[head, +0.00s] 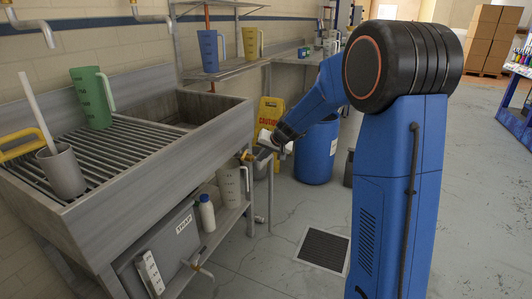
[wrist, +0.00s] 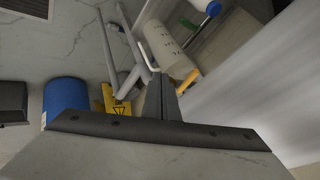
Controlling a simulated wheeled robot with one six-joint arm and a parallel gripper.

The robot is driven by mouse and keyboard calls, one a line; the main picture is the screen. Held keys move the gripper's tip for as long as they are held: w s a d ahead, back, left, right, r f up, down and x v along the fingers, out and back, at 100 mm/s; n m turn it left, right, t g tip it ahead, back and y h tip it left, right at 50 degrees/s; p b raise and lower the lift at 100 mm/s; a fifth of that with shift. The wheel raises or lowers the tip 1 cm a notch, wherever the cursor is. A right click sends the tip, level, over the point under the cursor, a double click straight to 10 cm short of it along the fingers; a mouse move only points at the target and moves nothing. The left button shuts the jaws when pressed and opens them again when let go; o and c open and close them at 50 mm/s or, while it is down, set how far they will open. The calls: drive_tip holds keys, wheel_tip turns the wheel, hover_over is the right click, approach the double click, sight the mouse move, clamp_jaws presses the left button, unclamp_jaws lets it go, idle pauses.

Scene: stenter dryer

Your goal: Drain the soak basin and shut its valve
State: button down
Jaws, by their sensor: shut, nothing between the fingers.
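The grey metal soak basin (head: 205,118) stands at left with a slatted drainboard beside it. A brass valve with a yellow-orange lever (head: 245,156) is at the lower right end of the basin. My gripper (head: 260,160) is shut and empty close to this valve, at its right. Whether they touch cannot be told. In the wrist view, my shut fingers (wrist: 160,82) point toward pale pipes, and a yellow-orange lever (wrist: 188,82) shows just right of the tips. The basin's inside is mostly hidden, so its water level cannot be told.
Under the basin are a box labelled TRAP (head: 165,235), a second brass tap (head: 198,267), a white bottle (head: 207,213) and a pale jug (head: 229,185). A blue barrel (head: 317,150) and yellow caution sign (head: 270,110) stand behind my gripper. The floor around the drain grate (head: 323,250) is clear.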

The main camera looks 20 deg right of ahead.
sight(243, 157)
drive_tip(key=shift+w+a, duration=0.65)
drive_tip(key=shift+a, duration=0.3)
drive_tip(key=shift+w+a, duration=0.65)
drive_tip(key=shift+a, duration=0.25)
drive_tip(key=shift+w+a, duration=0.2)
drive_tip(key=shift+a, duration=0.45)
drive_tip(key=shift+w+a, duration=0.15)
drive_tip(key=shift+a, duration=0.45)
